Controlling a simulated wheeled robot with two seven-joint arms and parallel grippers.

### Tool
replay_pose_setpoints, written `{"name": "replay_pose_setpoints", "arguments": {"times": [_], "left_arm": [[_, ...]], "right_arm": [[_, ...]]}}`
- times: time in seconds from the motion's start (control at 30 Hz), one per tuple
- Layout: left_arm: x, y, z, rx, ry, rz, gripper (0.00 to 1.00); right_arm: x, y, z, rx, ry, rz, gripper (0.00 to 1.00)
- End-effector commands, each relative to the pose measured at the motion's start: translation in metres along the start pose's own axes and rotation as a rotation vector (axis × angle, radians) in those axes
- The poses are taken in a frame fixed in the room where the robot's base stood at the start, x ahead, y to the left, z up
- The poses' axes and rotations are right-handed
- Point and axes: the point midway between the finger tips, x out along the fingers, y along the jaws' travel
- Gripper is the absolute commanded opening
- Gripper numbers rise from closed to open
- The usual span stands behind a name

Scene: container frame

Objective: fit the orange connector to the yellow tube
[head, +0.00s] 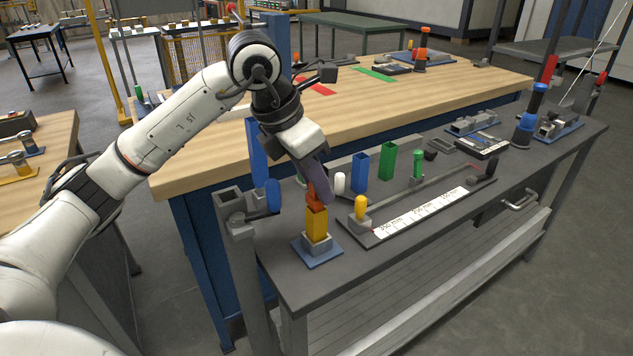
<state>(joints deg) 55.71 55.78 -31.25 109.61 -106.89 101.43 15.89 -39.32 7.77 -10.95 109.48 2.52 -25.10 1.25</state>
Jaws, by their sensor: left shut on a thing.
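The yellow tube (317,222) stands upright in a grey holder on a blue base plate (318,252), near the left front corner of the dark bench. The orange connector (313,198) is directly above the tube's top, at or in its upper end. I cannot tell how deep it sits. My left gripper (316,182) comes down from above and is shut on the orange connector. Its fingers hide the connector's upper part. My right gripper is not in view.
A blue tube (359,172) and a green tube (387,161) stand behind. A measuring board (420,213) with a yellow-topped post (361,207) lies just right of the tube.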

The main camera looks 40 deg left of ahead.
Motion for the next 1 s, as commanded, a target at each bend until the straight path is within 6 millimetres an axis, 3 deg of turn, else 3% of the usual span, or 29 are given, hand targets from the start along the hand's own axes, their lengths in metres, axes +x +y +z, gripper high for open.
{"name": "replay_pose_setpoints", "arguments": {"times": [0.77, 0.8, 0.9, 1.0], "left_arm": [[0.012, 0.000, -0.005, 0.000, 0.000, 0.000, 0.01], [0.011, 0.000, -0.005, 0.000, 0.000, 0.000, 0.28], [0.011, 0.000, -0.005, 0.000, 0.001, 0.000, 0.44], [0.011, 0.000, -0.004, 0.000, 0.000, 0.000, 0.44]], "right_arm": [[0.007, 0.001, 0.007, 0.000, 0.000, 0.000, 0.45], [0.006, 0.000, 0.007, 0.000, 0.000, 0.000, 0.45], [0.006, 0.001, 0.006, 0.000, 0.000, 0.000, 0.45], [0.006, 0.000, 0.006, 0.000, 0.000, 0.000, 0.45]]}}
